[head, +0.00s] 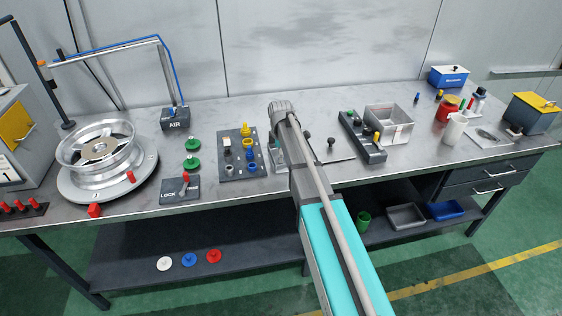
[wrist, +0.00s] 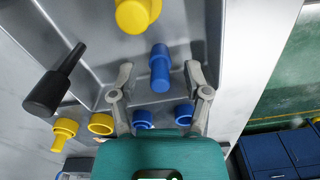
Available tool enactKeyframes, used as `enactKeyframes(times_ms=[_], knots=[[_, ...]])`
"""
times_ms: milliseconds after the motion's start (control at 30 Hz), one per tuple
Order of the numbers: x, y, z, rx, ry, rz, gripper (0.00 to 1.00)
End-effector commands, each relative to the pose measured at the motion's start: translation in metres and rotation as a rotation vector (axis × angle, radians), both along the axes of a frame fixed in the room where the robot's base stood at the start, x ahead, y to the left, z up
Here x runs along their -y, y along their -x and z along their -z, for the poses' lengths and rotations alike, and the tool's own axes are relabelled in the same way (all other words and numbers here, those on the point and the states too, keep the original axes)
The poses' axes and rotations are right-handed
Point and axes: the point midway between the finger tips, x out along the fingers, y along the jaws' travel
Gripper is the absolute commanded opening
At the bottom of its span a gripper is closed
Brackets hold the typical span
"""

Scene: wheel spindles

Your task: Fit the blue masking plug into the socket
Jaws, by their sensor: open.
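In the wrist view, a blue plug (wrist: 160,68) with a narrower lower stem shows against a grey surface. My gripper (wrist: 160,76) is open, one finger on each side of the plug, with a gap at both sides. I cannot tell its height over the plug. Two blue ring-shaped parts (wrist: 183,113) show near the finger bases, partly hidden by my gripper body. In the head view, blue parts (head: 252,156) stand on a dark panel (head: 236,175) left of my arm. My arm hides the gripper there, and I cannot tell which part is the socket.
A yellow plug (wrist: 135,14), a black handled peg (wrist: 55,82) and a yellow ring (wrist: 101,124) are close to my gripper. In the head view, a dark rack (head: 362,140) and a metal bin (head: 390,125) stand right of my arm. The wheel (head: 98,150) stands left.

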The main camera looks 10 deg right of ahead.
Motion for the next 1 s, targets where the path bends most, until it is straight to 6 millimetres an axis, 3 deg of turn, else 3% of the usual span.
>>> enactKeyframes(times_ms=[500,833,1000], knots=[[0.0,0.0,-0.0004,0.0,0.0,0.0,0.62],[0.0001,0.0001,-0.0003,0.0,0.0,0.0,0.01],[0.0001,0.0001,-0.0003,0.0,0.0,0.0,0.0]])
